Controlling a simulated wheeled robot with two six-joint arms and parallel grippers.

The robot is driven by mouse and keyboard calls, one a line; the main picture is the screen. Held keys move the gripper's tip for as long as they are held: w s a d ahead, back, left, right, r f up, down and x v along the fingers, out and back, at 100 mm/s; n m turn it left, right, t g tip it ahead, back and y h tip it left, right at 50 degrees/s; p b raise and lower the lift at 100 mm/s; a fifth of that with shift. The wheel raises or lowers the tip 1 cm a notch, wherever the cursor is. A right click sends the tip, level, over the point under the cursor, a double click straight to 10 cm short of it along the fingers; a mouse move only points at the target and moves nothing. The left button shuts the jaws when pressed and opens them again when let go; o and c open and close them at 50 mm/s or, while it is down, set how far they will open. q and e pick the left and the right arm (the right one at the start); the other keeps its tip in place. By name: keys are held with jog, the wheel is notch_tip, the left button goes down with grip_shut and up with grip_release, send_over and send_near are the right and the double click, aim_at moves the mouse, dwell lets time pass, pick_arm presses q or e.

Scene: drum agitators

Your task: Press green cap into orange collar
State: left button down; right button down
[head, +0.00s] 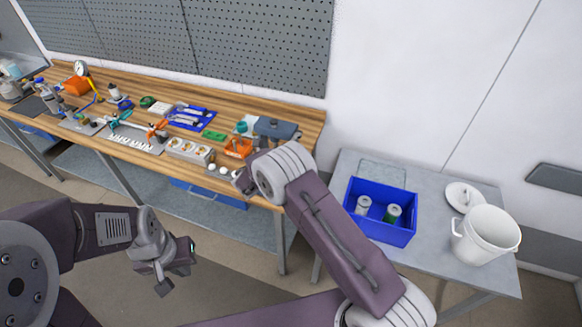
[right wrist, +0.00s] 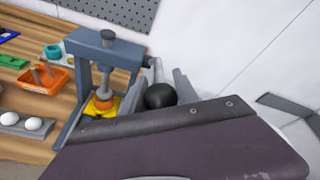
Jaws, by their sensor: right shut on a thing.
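In the right wrist view a blue-grey press (right wrist: 75,100) stands on the bench, and its top also shows in the head view (head: 276,127). The orange collar (right wrist: 103,104) sits on a yellow base under the press ram (right wrist: 105,78). I cannot make out the green cap there; the ram hides the top of the collar. My right gripper (right wrist: 164,90) is shut on a black ball knob (right wrist: 160,96) beside the press. In the head view my right arm mostly hides it. My left gripper (head: 176,273) is open and empty, low in front of the bench.
An orange tray (right wrist: 43,79) and a holder with white balls (right wrist: 30,124) lie left of the press. The bench (head: 110,143) carries several other tools and parts. A grey side table (head: 345,180) holds a blue crate (head: 382,229) with cans and a white pot (head: 485,240).

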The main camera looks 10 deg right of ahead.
aim_at(296, 136)
jog(key=w+d+r, duration=0.1)
jog(key=r, duration=0.1)
jog(key=w+d+r, duration=0.1)
jog(key=r, duration=0.1)
jog(key=w+r, duration=0.1)
jog(key=r, duration=0.1)
jog(key=shift+w+d+r, duration=0.35)
jog(key=shift+d, duration=0.05)
jog(key=shift+w+d+r, duration=0.25)
jog(key=shift+w, duration=0.2)
pick_arm(q)
jog(key=shift+s+a+f, duration=0.15)
jog(key=shift+s+f, duration=0.1)
jog(key=shift+s, duration=0.2)
pick_arm(e)
jog(key=shift+w+r, duration=0.1)
jog(key=shift+r, duration=0.05)
jog(key=shift+w+d, duration=0.1)
jog(key=shift+d, duration=0.05)
